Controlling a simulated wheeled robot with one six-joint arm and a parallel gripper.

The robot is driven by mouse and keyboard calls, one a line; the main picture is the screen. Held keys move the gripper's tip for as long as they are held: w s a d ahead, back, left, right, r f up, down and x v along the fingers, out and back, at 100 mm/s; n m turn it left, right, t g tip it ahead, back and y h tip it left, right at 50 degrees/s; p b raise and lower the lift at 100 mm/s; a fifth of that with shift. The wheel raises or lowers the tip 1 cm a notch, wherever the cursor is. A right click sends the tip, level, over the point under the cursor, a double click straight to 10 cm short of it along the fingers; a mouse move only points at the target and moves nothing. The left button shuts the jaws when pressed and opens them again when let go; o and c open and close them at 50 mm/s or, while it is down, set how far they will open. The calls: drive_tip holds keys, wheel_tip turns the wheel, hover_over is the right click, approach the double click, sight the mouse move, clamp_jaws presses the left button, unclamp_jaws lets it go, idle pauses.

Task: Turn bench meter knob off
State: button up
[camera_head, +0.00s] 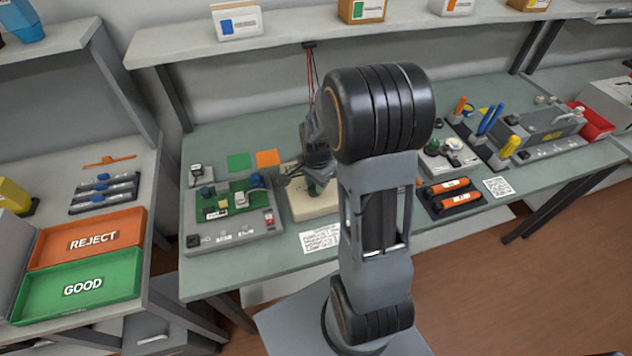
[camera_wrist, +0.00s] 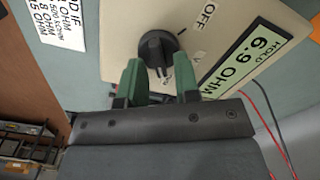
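The bench meter is a cream box. It shows in the head view (camera_head: 308,205), partly hidden by my arm, and fills the top of the wrist view (camera_wrist: 125,22). Its black round knob (camera_wrist: 157,47) sits just ahead of my fingertips, with an OFF mark (camera_wrist: 205,17) to its upper right. In the head view my gripper (camera_head: 320,180) is over the meter.
A circuit board fixture (camera_head: 235,220) stands left of the meter. A holder with orange cylinders (camera_head: 453,196) is to the right. Red and black wires (camera_wrist: 268,120) run beside the meter. A printed card (camera_head: 322,237) lies in front. Orange REJECT and green GOOD trays (camera_head: 125,258) are at far left.

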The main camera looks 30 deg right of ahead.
clamp_jaws()
drive_tip(key=n, duration=0.2)
drive_tip(key=n+b, duration=0.1)
drive_tip(key=n, duration=0.2)
drive_tip(key=shift+w+a, duration=0.1)
drive_tip(key=shift+w, duration=0.1)
drive_tip(key=n+b, duration=0.1)
drive_tip(key=n, duration=0.5)
drive_tip(key=shift+w+a+n, duration=0.1)
drive_tip(key=shift+a+n, duration=0.05)
drive_tip(key=shift+n, duration=0.25)
drive_tip(key=n, duration=0.6)
drive_tip(key=shift+a+b, duration=0.2)
drive_tip(key=shift+b, duration=0.2)
drive_tip(key=n, duration=0.5)
drive_tip(key=shift+a+n, duration=0.15)
drive_tip(key=shift+n, duration=0.55)
drive_tip(key=shift+o, duration=0.8)
unclamp_jaws()
